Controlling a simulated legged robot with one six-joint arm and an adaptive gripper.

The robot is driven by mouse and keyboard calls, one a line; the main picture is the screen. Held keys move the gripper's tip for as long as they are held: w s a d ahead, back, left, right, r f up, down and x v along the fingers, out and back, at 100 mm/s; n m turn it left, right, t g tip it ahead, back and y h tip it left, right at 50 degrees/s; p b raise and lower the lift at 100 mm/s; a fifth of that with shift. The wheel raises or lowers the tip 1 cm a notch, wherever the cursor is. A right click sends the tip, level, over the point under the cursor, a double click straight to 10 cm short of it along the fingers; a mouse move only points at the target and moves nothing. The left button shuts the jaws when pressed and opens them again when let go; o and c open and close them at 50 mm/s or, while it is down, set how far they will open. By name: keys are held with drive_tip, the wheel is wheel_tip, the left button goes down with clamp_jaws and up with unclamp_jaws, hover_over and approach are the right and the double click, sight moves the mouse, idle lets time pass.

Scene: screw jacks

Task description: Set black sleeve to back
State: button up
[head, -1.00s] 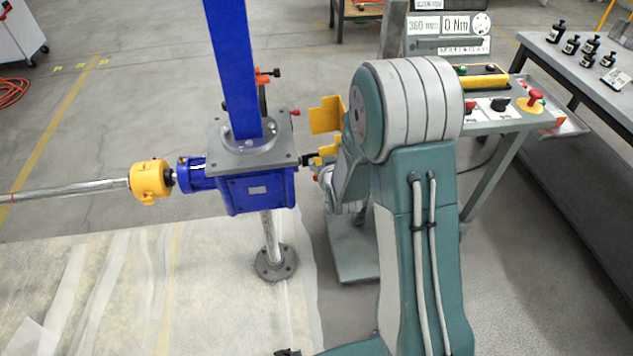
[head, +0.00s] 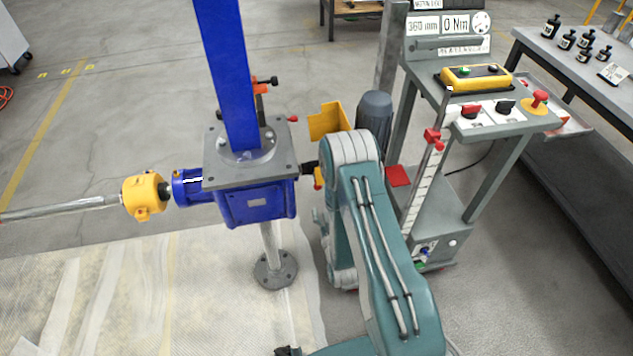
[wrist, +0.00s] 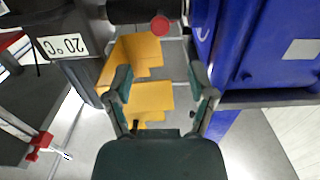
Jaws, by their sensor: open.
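A short black cylinder (head: 310,168), which looks like the black sleeve, projects from the right side of the blue gearbox (head: 258,203). In the wrist view a dark cylinder (wrist: 135,11) with a red round knob (wrist: 160,25) at its edge lies across the top. I cannot tell for sure that it is the same part. My gripper (wrist: 163,82) is open and empty, its fingers apart below that cylinder and left of the blue housing (wrist: 285,50). In the head view my arm hides my gripper.
Yellow guard plates (head: 327,121) stand behind the black part and show between my fingers. A yellow coupling (head: 145,195) is left of the gearbox. A grey control cart (head: 480,125) stands to the right, and a bench (head: 590,75) with black bottles is beyond it.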

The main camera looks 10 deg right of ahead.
sight(319, 188)
drive_tip(key=w, duration=1)
drive_tip(key=shift+w+f, duration=0.1)
drive_tip(key=shift+f, duration=0.25)
clamp_jaws()
drive_tip(key=shift+d, duration=0.1)
